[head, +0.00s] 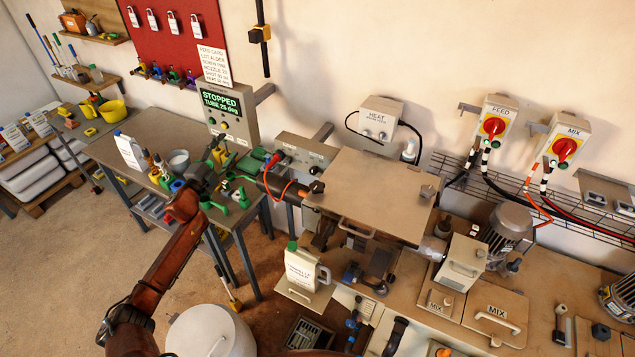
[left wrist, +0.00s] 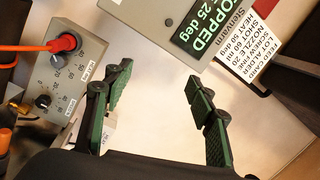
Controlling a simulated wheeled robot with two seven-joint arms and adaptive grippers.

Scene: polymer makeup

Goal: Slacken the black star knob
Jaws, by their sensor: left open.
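A small black knob with a lobed outline (head: 316,187) sits at the near left corner of the beige machine cover; it may be the star knob, but it is too small to be sure. My left gripper (head: 226,174) is left of it, over the workbench, its jaws apart and empty. In the left wrist view the green-padded fingers (left wrist: 160,82) are spread, with nothing between them but the pale wall. No star knob can be made out for certain in that view. My right gripper is not seen.
The STOPPED panel (head: 222,103) is on the wall behind. The bench (head: 160,125) holds bottles and green parts. A white jug (head: 300,267) stands below the cover.

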